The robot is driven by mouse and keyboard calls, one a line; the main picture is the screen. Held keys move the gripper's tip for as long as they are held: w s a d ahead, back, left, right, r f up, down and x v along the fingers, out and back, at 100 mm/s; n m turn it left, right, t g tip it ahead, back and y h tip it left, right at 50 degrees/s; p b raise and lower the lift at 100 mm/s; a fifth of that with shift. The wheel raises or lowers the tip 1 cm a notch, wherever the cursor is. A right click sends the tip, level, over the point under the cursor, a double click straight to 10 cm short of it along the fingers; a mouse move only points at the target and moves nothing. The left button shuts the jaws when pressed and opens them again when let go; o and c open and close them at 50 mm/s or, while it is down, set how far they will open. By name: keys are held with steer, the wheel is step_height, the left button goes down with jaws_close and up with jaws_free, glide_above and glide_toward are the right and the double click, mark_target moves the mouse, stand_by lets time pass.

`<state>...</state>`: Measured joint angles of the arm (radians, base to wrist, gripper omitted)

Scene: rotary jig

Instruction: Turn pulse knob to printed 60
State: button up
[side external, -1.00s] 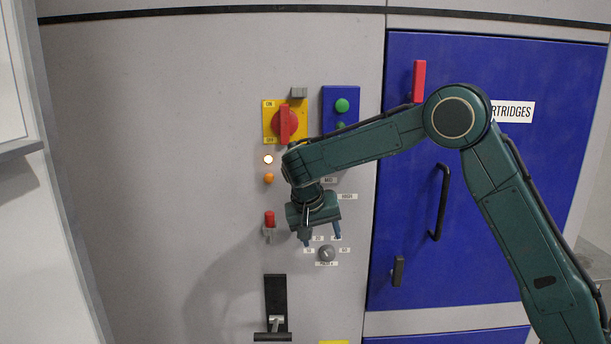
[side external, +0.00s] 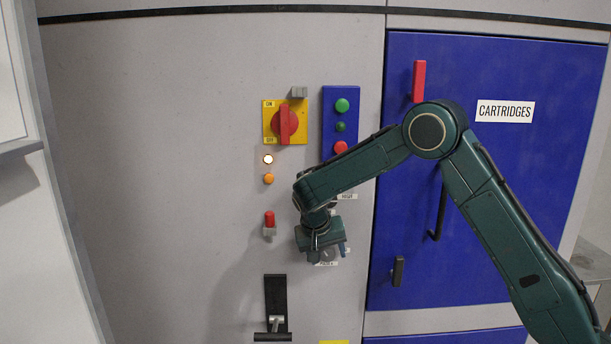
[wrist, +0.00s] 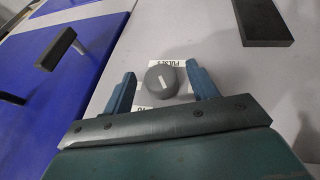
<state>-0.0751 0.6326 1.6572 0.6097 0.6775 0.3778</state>
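The pulse knob (wrist: 161,80) is a round grey knob with a white pointer line, seen in the wrist view between my gripper's two blue fingers. In the side view my gripper (side external: 330,250) is over the knob area and hides most of the dial.
A red-capped switch (side external: 269,219) is left of my gripper, and a black lever unit (side external: 276,305) is below. A red rotary switch (side external: 285,122) and a blue button panel (side external: 341,108) are above. The blue cartridges door (side external: 400,210) with its handle is to the right.

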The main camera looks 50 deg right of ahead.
steer(key=c, duration=0.9)
steer(key=shift+d+t+y, duration=0.1)
steer(key=shift+t+y, duration=0.2)
steer(key=shift+s+d+m+t+y, duration=0.1)
steer(key=shift+m+t+y, duration=0.1)
steer(key=shift+t+y, duration=0.3)
steer(key=shift+s+d+m+t+y, duration=0.1)
steer(key=shift+m+t+y, duration=0.1)
steer(key=shift+t+y, duration=0.25)
steer(key=t+y, duration=0.2)
steer(key=t, duration=0.1)
steer(key=shift+s+d+m+y, duration=0.15)
steer(key=shift+m+y, duration=0.2)
steer(key=shift+m, duration=0.05)
steer(key=t+y, duration=0.2)
steer(key=m+t+y, duration=0.1)
steer(key=shift+s+d+f+t, duration=0.15)
steer(key=shift+d+f+t, duration=0.1)
steer(key=shift+t, duration=0.1)
steer(key=shift+f+m+t+y, duration=0.1)
steer(key=shift+m+t+y, duration=0.4)
steer(key=shift+t+y, duration=0.45)
steer(key=shift+t, duration=0.35)
